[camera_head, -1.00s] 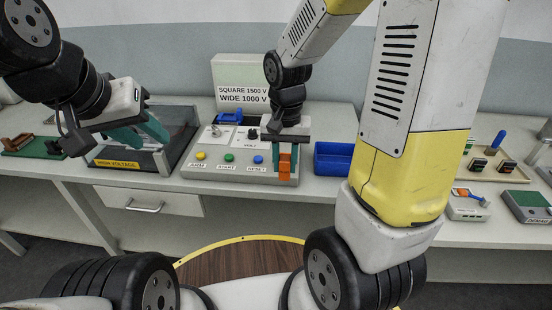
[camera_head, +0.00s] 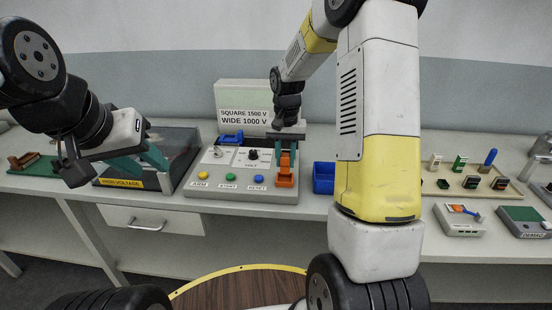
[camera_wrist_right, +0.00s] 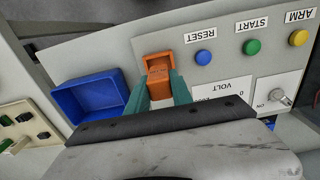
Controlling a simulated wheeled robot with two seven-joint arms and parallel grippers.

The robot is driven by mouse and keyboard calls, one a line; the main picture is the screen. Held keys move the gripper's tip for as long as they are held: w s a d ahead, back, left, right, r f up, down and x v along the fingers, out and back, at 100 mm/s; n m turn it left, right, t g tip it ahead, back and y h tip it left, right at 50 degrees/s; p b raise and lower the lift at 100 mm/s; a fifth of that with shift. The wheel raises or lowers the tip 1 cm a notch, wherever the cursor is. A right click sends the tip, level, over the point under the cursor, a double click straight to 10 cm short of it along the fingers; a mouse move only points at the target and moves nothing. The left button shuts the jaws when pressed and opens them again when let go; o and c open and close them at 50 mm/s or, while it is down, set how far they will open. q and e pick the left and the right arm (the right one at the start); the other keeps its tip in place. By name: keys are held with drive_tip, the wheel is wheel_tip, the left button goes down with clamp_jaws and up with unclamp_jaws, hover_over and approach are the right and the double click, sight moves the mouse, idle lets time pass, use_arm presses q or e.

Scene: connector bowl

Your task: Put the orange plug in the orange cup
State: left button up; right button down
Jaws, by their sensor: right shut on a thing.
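My right gripper (camera_head: 286,154) is shut on the orange plug (camera_head: 285,160), its teal fingers on either side of it. The plug also shows between the fingers in the right wrist view (camera_wrist_right: 160,84). The orange cup (camera_head: 285,181) is at the front right of the grey console, directly below the plug in the head view. In the right wrist view the cup's rim (camera_wrist_right: 157,56) shows just beyond the plug. The fingers and plug hide part of the cup, so I cannot tell how deep the plug sits. My left gripper (camera_head: 145,165) is open and empty, at the left.
The console (camera_head: 240,192) has yellow, green and blue buttons and a volt dial. A blue bin (camera_head: 323,186) stands right of the console. A high-voltage box (camera_head: 122,183) is at left. A tray (camera_head: 465,188) with several small connectors lies at right, partly behind my right arm.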

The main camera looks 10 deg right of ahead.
drive_tip(key=shift+f, duration=1.75)
drive_tip(key=shift+f, duration=0.1)
drive_tip(key=c, duration=1.1)
unclamp_jaws()
drive_tip(key=shift+w, duration=0.1)
wheel_tip(320, 180, up, 12)
wheel_tip(320, 180, up, 5)
drive_tip(key=t, duration=0.1)
hover_over(285, 168)
drive_tip(key=s, duration=0.2)
drive_tip(key=s+r+n+t, duration=0.1)
drive_tip(key=s+r, duration=0.1)
drive_tip(key=s, duration=0.5)
drive_tip(key=s+a+r+n+t+y, duration=0.1)
drive_tip(key=s+t, duration=0.1)
drive_tip(key=s, duration=0.4)
drive_tip(key=s+r+n+t+y, duration=0.1)
drive_tip(key=s+r+t, duration=0.1)
drive_tip(key=s, duration=0.5)
drive_tip(key=shift+s+a+r+n, duration=0.35)
drive_tip(key=shift+a+n, duration=0.05)
